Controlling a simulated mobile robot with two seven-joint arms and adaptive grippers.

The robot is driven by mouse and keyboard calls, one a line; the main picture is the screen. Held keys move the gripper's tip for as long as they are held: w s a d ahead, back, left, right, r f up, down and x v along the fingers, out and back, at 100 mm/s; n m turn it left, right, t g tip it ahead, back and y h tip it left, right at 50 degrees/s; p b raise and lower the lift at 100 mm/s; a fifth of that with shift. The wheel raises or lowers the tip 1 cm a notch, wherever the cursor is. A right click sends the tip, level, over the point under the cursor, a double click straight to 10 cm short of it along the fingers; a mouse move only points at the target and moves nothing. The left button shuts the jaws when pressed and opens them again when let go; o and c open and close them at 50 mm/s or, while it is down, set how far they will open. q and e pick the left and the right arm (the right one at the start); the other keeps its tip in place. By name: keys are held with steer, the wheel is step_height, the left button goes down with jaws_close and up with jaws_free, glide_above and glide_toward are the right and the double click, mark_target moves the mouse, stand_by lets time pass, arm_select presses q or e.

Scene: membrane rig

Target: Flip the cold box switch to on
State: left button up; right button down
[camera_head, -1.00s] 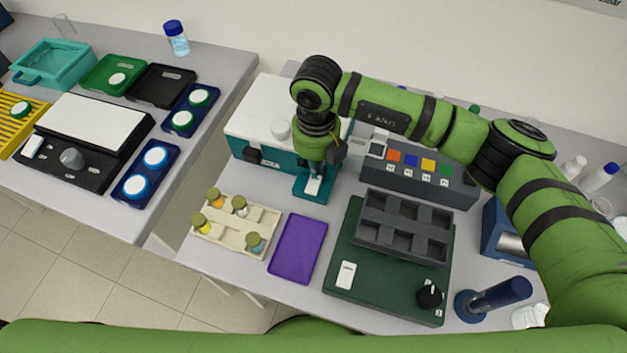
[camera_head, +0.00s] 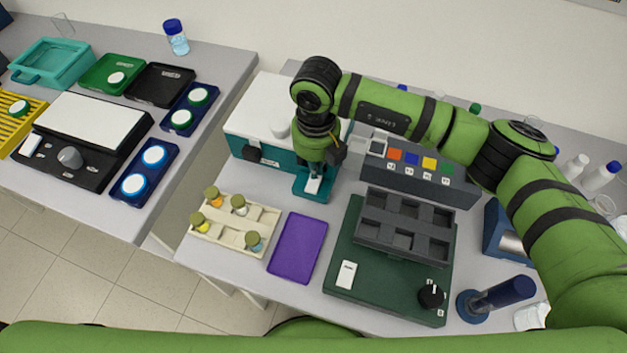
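The cold box (camera_head: 240,118) is a white-lidded box with a teal front, at the middle of the bench against the back. A small teal plate with a white rocker switch (camera_head: 313,185) sits at its front right. My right gripper (camera_head: 318,168) points down right at this switch, partly covering it. Whether its fingertips touch the switch, and how far apart they are, I cannot tell. Which way the rocker is tilted is also unclear. My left gripper is not in view.
A dark block with coloured squares (camera_head: 420,180) stands right of the gripper. A green base (camera_head: 375,285) with a grey rack (camera_head: 405,225) and knob is in front. A purple tray (camera_head: 298,248) and a cream vial rack (camera_head: 232,225) lie nearer. My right arm spans the back right.

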steer(key=shift+w+r+p, duration=0.1)
steer(key=shift+r+p, duration=0.5)
steer(key=shift+r, duration=0.3)
step_height(320, 180, up, 5)
steer(key=shift+p, duration=1.1)
